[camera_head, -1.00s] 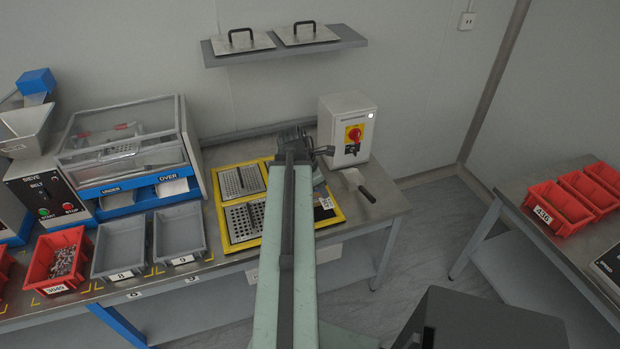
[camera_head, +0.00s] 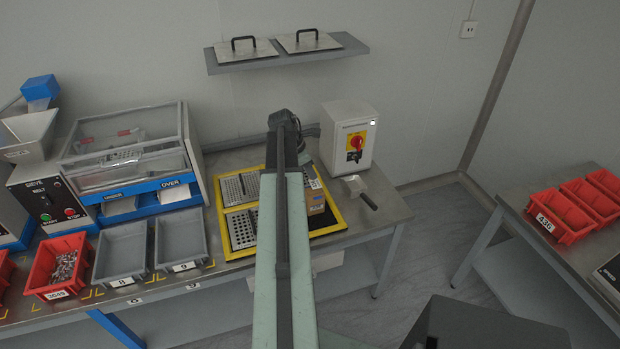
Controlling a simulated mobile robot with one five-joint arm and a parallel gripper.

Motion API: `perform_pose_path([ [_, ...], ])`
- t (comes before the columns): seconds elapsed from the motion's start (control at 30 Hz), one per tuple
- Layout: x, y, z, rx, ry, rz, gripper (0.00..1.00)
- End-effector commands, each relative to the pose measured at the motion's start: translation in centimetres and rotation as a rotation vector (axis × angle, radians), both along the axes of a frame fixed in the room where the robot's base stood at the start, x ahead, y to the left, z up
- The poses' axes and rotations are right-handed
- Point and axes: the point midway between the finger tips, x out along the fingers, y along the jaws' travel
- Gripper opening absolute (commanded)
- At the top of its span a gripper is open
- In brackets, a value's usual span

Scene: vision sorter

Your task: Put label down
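A small white label (camera_head: 314,184) with dark marks shows just right of my arm, over the right part of the yellow-edged tray (camera_head: 341,224). A small brown block (camera_head: 316,203) shows directly below the label in the picture. I cannot tell whether the label is on the block or apart from it. My arm runs up the middle of the picture and covers the middle of the tray. I cannot make out my gripper's fingers behind it, nor whether they touch the label.
Perforated plates (camera_head: 240,188) fill the tray's left side. A scoop (camera_head: 356,186) lies right of the tray, before a white switch box (camera_head: 350,138). Grey bins (camera_head: 180,238) and a red bin (camera_head: 60,262) stand left. A shelf (camera_head: 285,54) is above.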

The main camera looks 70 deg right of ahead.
Motion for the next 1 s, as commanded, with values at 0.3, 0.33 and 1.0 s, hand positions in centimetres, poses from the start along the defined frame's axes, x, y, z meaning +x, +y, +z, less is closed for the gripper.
perform_pose_path([
  [0.3, 0.6, -0.5, -3.8, 0.0, 0.0, 0.0, 0.0],
  [0.33, 0.6, -0.5, -4.0, 0.0, 0.0, 0.001, 0.0],
  [1.0, 0.7, -0.5, -3.9, 0.0, 0.0, 0.002, 0.24],
])
